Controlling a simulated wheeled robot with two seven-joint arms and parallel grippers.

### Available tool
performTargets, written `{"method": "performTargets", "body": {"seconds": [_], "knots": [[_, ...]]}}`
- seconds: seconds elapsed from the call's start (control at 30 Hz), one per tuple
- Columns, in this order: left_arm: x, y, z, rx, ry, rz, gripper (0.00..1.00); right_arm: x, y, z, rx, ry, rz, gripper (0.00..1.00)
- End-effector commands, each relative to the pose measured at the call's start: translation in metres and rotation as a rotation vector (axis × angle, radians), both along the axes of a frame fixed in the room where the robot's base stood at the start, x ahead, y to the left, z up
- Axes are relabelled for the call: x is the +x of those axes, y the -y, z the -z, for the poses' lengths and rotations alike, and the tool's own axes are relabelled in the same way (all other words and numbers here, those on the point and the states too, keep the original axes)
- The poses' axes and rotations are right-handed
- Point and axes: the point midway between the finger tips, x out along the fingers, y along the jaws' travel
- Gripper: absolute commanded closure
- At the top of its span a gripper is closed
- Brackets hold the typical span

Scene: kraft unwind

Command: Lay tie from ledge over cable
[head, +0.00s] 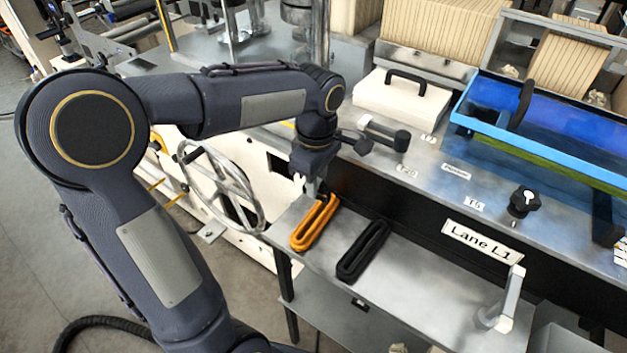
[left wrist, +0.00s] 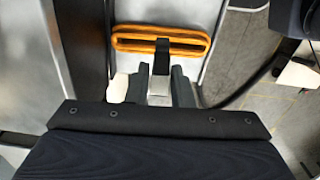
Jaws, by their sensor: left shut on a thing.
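My left gripper (head: 311,190) points down at the far left end of the metal ledge (head: 415,290), close above the near end of an orange looped cable (head: 302,240)'s opposite side. In the left wrist view its fingers (left wrist: 160,82) are shut on a small pale block with a dark strip (left wrist: 161,52), which looks like the tie. The strip reaches across the middle of the orange loop (left wrist: 125,42) in that view; I cannot tell whether it touches. A black loop (head: 363,250) lies on the ledge to the right, apart from the orange one. My right gripper is not in view.
A handwheel (head: 222,190) stands left of the ledge. The dark wall with the Lane L1 label (head: 481,242) rises behind it. A grey upright handle (head: 508,298) stands at the right. The ledge between the black loop and that handle is clear.

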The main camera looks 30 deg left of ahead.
Motion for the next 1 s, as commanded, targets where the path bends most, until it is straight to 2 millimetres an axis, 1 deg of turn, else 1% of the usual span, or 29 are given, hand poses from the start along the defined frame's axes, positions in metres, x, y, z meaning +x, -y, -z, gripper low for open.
{"method": "performTargets", "body": {"seconds": [0.03, 1.0], "knots": [[0.0, 0.0, 0.004, 0.0, 0.0, 0.0, 0.96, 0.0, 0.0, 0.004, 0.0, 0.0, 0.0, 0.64], [0.0, -0.001, 0.062, 0.0, 0.0, -0.001, 0.96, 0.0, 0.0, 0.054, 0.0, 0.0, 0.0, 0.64]]}}
